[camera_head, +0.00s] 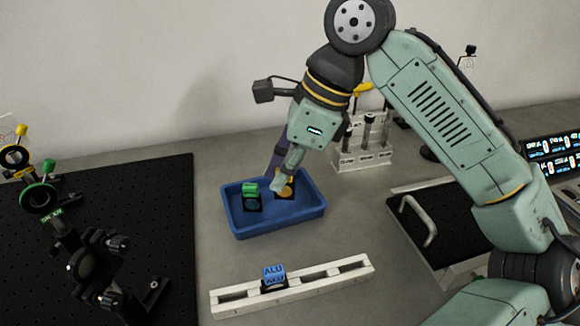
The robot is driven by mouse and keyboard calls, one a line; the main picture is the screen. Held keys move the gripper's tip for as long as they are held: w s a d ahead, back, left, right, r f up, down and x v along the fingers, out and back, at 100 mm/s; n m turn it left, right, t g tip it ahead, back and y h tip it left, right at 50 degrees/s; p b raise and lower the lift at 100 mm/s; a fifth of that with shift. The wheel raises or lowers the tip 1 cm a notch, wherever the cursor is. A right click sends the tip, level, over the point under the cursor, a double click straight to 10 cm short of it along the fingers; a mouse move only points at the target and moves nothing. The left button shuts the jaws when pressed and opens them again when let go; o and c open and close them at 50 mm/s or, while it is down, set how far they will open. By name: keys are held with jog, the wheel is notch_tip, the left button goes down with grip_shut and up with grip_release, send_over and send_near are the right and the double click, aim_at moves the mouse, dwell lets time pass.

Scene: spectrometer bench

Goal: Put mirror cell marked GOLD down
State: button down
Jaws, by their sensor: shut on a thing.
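The mirror cell marked GOLD (287,190) shows as a yellow-orange piece with a dark body, partly hidden by my gripper. Its lettering cannot be read here. My gripper (278,183) points down at the back right part of the blue tray (277,225) and is shut on this cell. The cell is in or just above the tray; I cannot tell whether it touches the tray floor. A cell with a green top (252,188) stands in the tray to the left of my gripper, apart from it.
A white slotted rail (325,281) in front holds a blue ALU cell (273,274); its other slots look empty. A black breadboard (150,200) with optic mounts lies left. A white rack (362,158) stands behind right, and a black panel with a handle (418,220) lies right.

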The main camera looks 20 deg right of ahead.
aim_at(291, 178)
jog(key=w+d, duration=0.2)
jog(key=w, duration=0.1)
jog(key=shift+d+f+p, duration=0.15)
jog(key=shift+p, duration=0.2)
jog(key=shift+w+f+p, duration=0.1)
jog(key=shift+f+p, duration=0.4)
jog(key=shift+f, duration=1.3)
jog(key=shift+f, duration=0.1)
jog(key=shift+f, duration=0.15)
jog(key=c, duration=1.7)
grip_release()
jog(key=shift+o, duration=0.2)
jog(key=b+v, duration=0.2)
jog(key=v, duration=1)
jog(key=shift+r, duration=0.25)
